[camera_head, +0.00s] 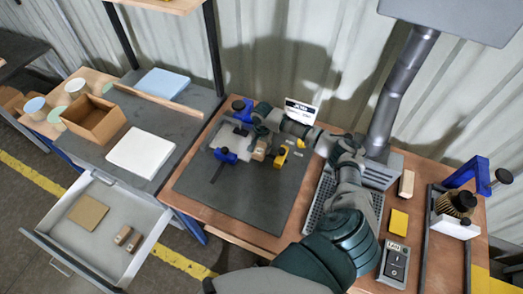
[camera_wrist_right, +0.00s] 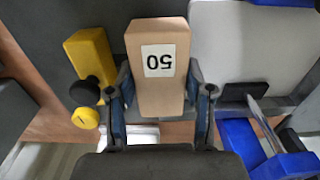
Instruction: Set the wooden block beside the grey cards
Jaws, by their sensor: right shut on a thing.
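A tan wooden block (camera_wrist_right: 158,90) with a white label reading 50 sits between the fingers of my right gripper (camera_wrist_right: 162,105) in the wrist view. The right gripper is shut on it. In the head view the block (camera_head: 260,150) shows small under the right gripper (camera_head: 262,138), over the dark mat. A light grey flat piece (camera_wrist_right: 252,45) lies right of the block in the wrist view, and it also shows in the head view (camera_head: 228,137). I cannot tell whether it is the grey cards. My left gripper is not in view.
Blue clamps (camera_head: 225,155) stand by the grey piece. A yellow part (camera_head: 281,157) with a black knob is close to the block. The front of the dark mat (camera_head: 235,205) is clear. An open drawer (camera_head: 95,242) holds small brown pieces. Another wooden piece (camera_head: 406,184) lies at right.

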